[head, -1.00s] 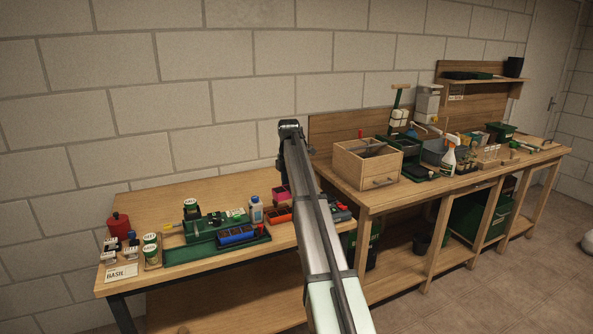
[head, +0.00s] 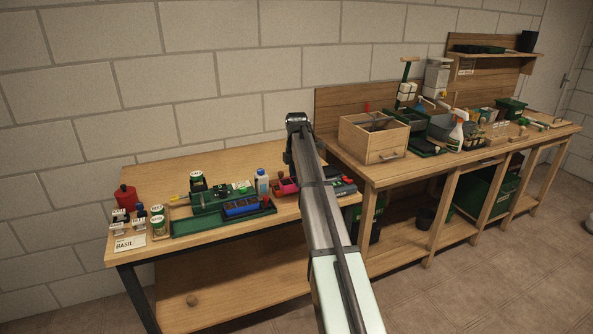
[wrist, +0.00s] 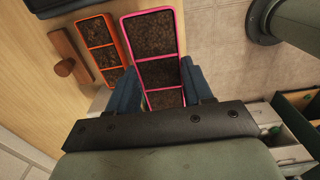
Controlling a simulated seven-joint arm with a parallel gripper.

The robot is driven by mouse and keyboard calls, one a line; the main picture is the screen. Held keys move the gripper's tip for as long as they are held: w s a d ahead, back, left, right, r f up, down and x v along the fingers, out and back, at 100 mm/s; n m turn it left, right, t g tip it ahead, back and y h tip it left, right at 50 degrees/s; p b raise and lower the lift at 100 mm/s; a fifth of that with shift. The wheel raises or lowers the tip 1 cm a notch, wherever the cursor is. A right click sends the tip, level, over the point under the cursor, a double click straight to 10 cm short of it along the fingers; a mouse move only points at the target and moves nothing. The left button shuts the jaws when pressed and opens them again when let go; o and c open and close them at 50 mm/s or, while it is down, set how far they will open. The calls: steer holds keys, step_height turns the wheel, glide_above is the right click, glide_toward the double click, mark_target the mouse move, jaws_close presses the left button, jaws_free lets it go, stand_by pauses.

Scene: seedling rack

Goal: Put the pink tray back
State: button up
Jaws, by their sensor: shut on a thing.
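In the wrist view, the pink tray (wrist: 157,49) has a bright pink rim and several cells of dark soil. My gripper (wrist: 163,87) is shut on it, with a dark blue finger on each side. An orange tray (wrist: 106,49), also filled with soil, lies just left of the pink tray. Whether the tray touches the bench cannot be told.
On the low bench, a green tray (head: 205,224) lies near the front with a blue tray (head: 241,206) beside it. A blue-and-white bottle (head: 262,182) stands behind. A wooden box (head: 372,141) sits on the higher bench to the right. Bare wood shows at the low bench's back left.

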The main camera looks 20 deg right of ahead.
steer(key=shift+f, duration=3.15)
steer(key=shift+f, duration=0.6)
steer(key=o, duration=1.3)
